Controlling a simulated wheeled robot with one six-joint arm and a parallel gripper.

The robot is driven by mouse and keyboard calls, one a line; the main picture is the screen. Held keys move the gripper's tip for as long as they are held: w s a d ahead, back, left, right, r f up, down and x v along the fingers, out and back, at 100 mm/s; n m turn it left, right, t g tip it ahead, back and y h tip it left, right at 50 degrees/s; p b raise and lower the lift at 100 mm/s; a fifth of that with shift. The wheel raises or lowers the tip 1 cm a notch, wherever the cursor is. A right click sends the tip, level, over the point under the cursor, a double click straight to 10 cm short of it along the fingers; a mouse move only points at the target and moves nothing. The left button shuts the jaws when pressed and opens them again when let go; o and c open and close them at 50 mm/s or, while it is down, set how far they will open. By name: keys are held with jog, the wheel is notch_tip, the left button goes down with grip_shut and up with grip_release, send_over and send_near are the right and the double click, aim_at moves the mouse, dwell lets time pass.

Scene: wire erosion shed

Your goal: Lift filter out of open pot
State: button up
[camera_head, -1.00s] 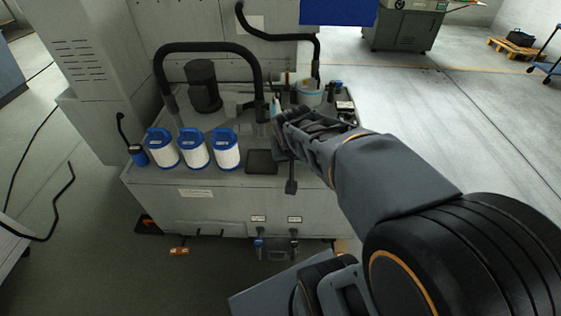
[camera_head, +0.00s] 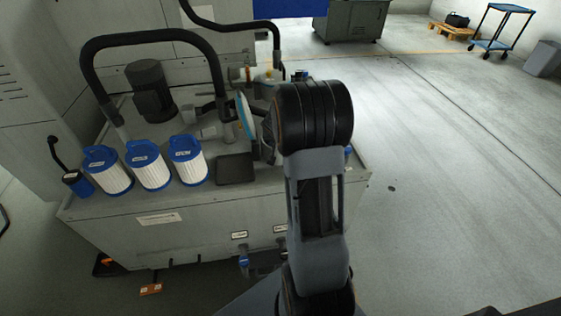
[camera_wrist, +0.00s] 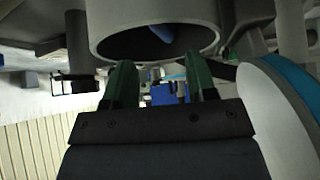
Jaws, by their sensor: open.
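The open pot (camera_wrist: 215,38) shows in the wrist view as a grey round mouth at the top, just past my fingertips. A small blue part (camera_wrist: 162,33), perhaps of the filter, shows inside it; the rest is hidden. My gripper (camera_wrist: 159,64) is open, its two green fingers apart with nothing held between them, close to the pot's rim. A pale disc with a blue edge, seemingly the raised lid (camera_wrist: 262,108), stands at the right; it also shows in the head view (camera_head: 245,115). My arm hides the pot and most of my gripper there.
Three white filters with blue tops (camera_head: 148,170) stand at the bench's (camera_head: 200,222) front left. A dark flat pad (camera_head: 236,169) lies beside them. A black hose (camera_head: 150,35) arches over a dark motor (camera_head: 150,90).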

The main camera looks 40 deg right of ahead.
jog(key=shift+b+x, duration=0.55)
jog(key=shift+x, duration=2.4)
jog(key=shift+a, duration=0.2)
grip_shut()
jog(key=shift+f, duration=0.1)
